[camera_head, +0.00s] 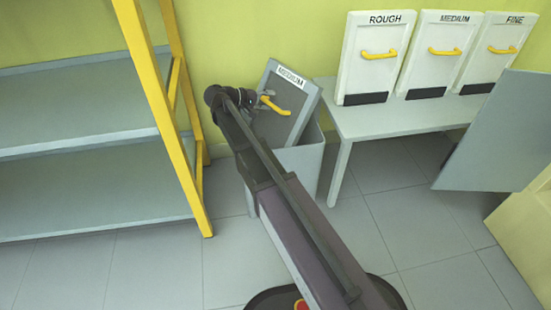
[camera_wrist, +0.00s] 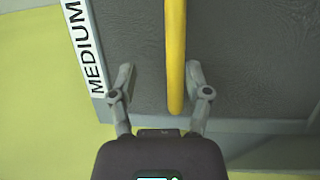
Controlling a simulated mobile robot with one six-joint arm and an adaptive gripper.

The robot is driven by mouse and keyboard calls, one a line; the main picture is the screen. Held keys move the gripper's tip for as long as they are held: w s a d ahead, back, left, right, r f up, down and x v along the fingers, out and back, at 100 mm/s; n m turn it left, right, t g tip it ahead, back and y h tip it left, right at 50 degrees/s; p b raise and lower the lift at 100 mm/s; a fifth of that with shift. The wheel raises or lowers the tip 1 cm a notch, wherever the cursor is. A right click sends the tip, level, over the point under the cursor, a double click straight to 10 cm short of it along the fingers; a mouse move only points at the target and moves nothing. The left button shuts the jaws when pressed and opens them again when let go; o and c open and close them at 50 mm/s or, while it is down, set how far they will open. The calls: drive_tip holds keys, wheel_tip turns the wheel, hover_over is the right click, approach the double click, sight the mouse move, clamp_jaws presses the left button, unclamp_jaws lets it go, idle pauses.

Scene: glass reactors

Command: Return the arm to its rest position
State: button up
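My arm stretches out from the bottom of the head view to my gripper (camera_head: 265,98), which is at the yellow handle (camera_head: 274,106) of a grey panel labelled MEDIUM (camera_head: 290,76). The panel stands tilted in a grey bin (camera_head: 308,158). In the wrist view my gripper (camera_wrist: 160,80) is open. Its two fingers stand on either side of the yellow handle (camera_wrist: 175,60), with a gap on both sides. The handle is nearer the right finger. The panel's dark grey face (camera_wrist: 240,60) lies behind the fingers.
A grey table (camera_head: 400,118) right of the bin carries white panels labelled ROUGH (camera_head: 370,75), MEDIUM (camera_head: 436,70) and FINE (camera_head: 505,65). A shelf rack with yellow posts (camera_head: 160,100) stands close on the left. A grey slanted board (camera_head: 500,140) is at the right. Tiled floor is clear between.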

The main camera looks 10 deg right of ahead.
idle(0.8)
drive_tip(key=shift+s+d+p, duration=0.35)
drive_tip(key=shift+s+d, duration=0.05)
drive_tip(key=shift+s, duration=0.15)
drive_tip(key=s+d+f+m+g+y+p, duration=0.15)
drive_tip(key=s+d+y+p, duration=0.4)
drive_tip(key=s, duration=0.65)
drive_tip(key=s+a+r+m+g+y+p, duration=0.1)
drive_tip(key=s+r+y+p, duration=0.1)
drive_tip(key=s+y+p, duration=0.35)
drive_tip(key=s+a+r+m+g+y+p, duration=0.1)
drive_tip(key=s+r+y+p, duration=0.15)
drive_tip(key=s, duration=0.55)
wheel_tip(320, 180, up, 36)
drive_tip(key=p, duration=3.7)
drive_tip(key=shift+a, duration=0.15)
drive_tip(key=shift+w, duration=0.1)
